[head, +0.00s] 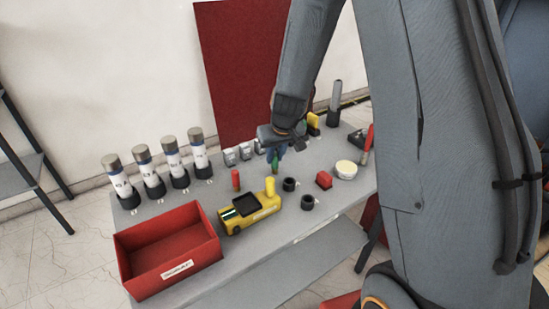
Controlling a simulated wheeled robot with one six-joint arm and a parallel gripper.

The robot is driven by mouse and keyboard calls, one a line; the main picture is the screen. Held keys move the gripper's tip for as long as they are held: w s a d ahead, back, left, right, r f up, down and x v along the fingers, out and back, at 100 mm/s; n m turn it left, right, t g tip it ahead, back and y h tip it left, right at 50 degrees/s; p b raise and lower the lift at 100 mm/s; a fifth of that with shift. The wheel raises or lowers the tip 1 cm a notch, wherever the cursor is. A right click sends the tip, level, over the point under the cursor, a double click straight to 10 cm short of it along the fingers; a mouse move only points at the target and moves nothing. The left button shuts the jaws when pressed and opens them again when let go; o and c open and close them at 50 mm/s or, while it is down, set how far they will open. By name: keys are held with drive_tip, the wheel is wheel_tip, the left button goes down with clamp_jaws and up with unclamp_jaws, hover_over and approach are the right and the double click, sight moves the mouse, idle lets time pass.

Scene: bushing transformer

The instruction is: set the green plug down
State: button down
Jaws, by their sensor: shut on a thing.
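A small green plug (274,165) shows just below my gripper (279,150), over the middle of the grey table (245,240). My gripper is shut on it and points downward. The fingers are small and partly hidden by my wrist. I cannot tell whether the plug's lower end touches the table. A yellow device (250,209) stands in front of it, and a red plug (236,179) stands upright to its left.
Several white cylinders with dark caps (170,153) stand along the back left. A red bin (165,253) is at the front left. Two black rings (289,184) (307,202), a red block (323,180) and a white round piece (346,169) lie to the right.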

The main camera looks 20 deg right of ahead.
drive_tip(key=shift+f, duration=0.2)
drive_tip(key=c, duration=1.6)
unclamp_jaws()
drive_tip(key=shift+c, duration=0.2)
drive_tip(key=shift+r, duration=0.1)
drive_tip(key=shift+s+r, duration=0.1)
drive_tip(key=shift+r, duration=0.25)
drive_tip(key=v, duration=1.1)
drive_tip(key=s+f+m+g, duration=0.1)
drive_tip(key=s+f+g, duration=0.2)
drive_tip(key=s, duration=1.8)
drive_tip(key=shift+a+f+g, duration=0.2)
drive_tip(key=shift+f+g, duration=0.05)
drive_tip(key=shift+g, duration=0.05)
